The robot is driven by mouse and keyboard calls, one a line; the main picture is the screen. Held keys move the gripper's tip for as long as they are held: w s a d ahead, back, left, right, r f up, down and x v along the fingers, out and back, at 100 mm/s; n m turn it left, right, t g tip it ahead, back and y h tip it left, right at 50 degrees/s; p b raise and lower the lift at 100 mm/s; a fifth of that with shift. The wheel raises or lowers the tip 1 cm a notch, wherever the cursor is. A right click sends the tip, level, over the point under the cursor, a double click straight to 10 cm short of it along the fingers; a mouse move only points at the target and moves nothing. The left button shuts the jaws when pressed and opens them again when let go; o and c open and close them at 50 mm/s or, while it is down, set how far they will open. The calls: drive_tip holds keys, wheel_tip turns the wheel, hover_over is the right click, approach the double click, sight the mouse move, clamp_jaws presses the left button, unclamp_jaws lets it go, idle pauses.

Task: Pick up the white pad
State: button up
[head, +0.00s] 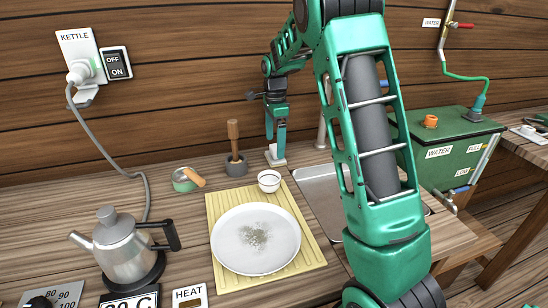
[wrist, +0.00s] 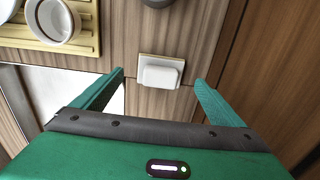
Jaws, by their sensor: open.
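The white pad (wrist: 160,76) lies on a small pale holder or base (wrist: 146,58) on the wooden table, near the back wall. In the head view the white pad (head: 275,159) shows just under the fingers, partly hidden by them. My gripper (head: 277,143) points down above it. In the wrist view my gripper (wrist: 159,79) is open, with one finger on each side of the pad in the picture. The fingers appear apart from the pad, and nothing is held. The exact height above it is hard to tell.
A white bowl (head: 269,181) and a plate (head: 226,244) with grey-green bits rest on a yellow mat (head: 228,284). A mortar with pestle (head: 236,167) stands left of the pad. A metal tray (head: 319,184) lies right; the wooden wall (head: 180,130) is close behind.

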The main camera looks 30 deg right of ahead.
sight(275, 147)
drive_tip(key=shift+w+f, duration=0.1)
drive_tip(key=shift+f, duration=2.3)
drive_tip(key=shift+c, duration=0.7)
drive_tip(key=c, duration=1)
drive_tip(key=shift+c, duration=0.2)
wheel_tip(275, 147, up, 10)
drive_tip(key=shift+r, duration=0.1)
drive_tip(key=o, duration=0.5)
drive_tip(key=c, duration=0.6)
